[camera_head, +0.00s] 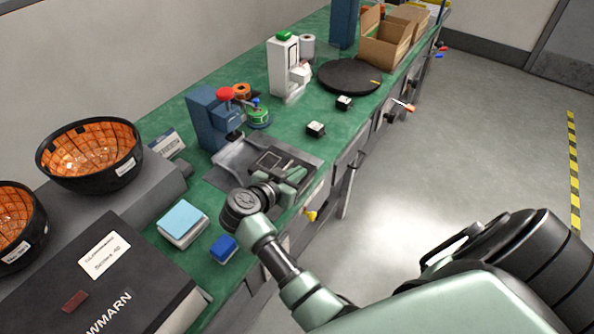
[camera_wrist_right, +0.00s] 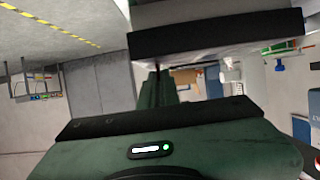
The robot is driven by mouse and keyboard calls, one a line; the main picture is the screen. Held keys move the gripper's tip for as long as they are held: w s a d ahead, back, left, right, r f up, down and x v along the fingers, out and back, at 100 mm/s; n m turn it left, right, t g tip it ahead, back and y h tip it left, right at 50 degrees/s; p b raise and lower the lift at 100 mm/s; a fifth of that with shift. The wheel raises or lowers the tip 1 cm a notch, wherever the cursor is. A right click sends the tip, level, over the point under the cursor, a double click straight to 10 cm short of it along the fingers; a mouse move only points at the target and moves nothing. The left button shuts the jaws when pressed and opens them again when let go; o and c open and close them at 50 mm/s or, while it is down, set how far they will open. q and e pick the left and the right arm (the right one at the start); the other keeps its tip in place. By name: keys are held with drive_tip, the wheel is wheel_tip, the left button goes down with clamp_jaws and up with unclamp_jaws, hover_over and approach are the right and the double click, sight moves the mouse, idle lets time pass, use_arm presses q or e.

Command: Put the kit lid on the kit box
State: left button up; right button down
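My right gripper (camera_head: 283,174) hangs over the grey metal tray (camera_head: 231,163) on the green bench; its arm comes in from the lower right. Its fingers are small and partly hidden in the head view, so I cannot tell whether they are apart. In the right wrist view, a green gripper body and a pale, black-edged block fill much of the picture, with no clear grasp visible. I cannot pick out the kit box or kit lid with certainty. A dark frame-like piece (camera_head: 268,161) lies by the gripper. My left gripper is not in view.
A light-blue-topped white box (camera_head: 182,222), a small blue block (camera_head: 223,248) and a large black case (camera_head: 95,290) are nearer. Two dark bowls (camera_head: 90,155) sit left. A blue press (camera_head: 212,115), black turntable (camera_head: 350,75) and open cardboard box (camera_head: 384,45) stand farther along.

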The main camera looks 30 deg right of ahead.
drive_tip(key=c, duration=1.6)
unclamp_jaws()
